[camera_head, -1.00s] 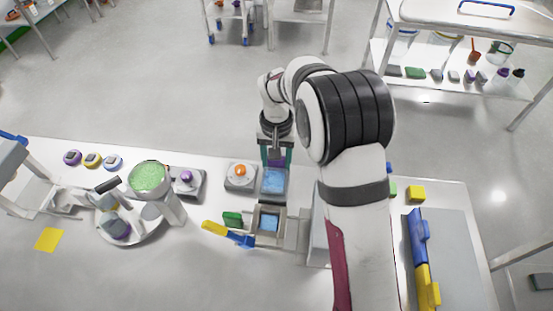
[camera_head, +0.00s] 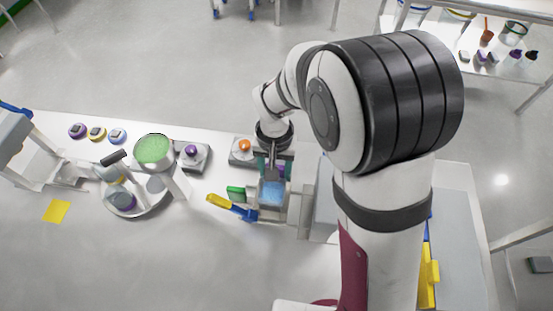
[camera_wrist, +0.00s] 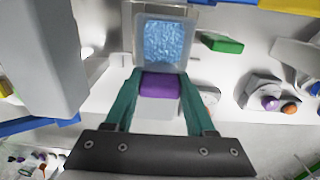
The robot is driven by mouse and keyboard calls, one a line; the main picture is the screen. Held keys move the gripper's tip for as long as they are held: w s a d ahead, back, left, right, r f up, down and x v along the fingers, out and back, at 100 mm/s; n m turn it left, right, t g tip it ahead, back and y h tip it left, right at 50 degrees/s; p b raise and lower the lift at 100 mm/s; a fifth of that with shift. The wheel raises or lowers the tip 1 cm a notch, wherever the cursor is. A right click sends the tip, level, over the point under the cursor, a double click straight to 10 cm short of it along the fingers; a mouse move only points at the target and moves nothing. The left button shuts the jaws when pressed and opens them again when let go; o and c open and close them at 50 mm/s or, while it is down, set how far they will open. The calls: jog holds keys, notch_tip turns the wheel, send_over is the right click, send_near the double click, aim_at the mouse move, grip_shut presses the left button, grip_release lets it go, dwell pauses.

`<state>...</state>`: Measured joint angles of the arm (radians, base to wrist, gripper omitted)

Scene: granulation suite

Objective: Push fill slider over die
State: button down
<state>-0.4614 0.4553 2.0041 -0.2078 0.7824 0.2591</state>
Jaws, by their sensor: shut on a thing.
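The fill slider (camera_head: 271,191) is a grey, open-topped box filled with blue granules. In the head view it sits over the die spot of the small press. In the wrist view the slider (camera_wrist: 165,42) is straight ahead of the fingers, with a purple handle (camera_wrist: 160,85) on its near side. My gripper (camera_head: 273,168) has teal fingers, closed on both sides of that handle; it also shows in the wrist view (camera_wrist: 160,92). The die is hidden under the slider.
An orange-knobbed unit (camera_head: 244,147) stands behind. A green-filled bowl (camera_head: 153,150) and purple-knobbed unit (camera_head: 191,152) are further left. The bench front is clear.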

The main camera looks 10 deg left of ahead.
jog(key=shift+s, duration=0.2)
jog(key=shift+c, duration=1.2)
grip_release()
jog(key=shift+s+f, duration=0.1)
notch_tip(320, 180, up, 16)
jog(key=shift+w, duration=0.25)
jog(key=s+d+f+m+y, duration=0.1)
jog(key=s+d+m, duration=0.1)
jog(key=s+d, duration=0.4)
jog(key=s+d+f+m, duration=0.2)
jog(key=s+d, duration=0.4)
jog(key=s, duration=0.7)
jog(key=shift+s+d+f+m+y, duration=0.2)
jog(key=shift+d+m+y, duration=0.15)
jog(key=shift+m, duration=0.45)
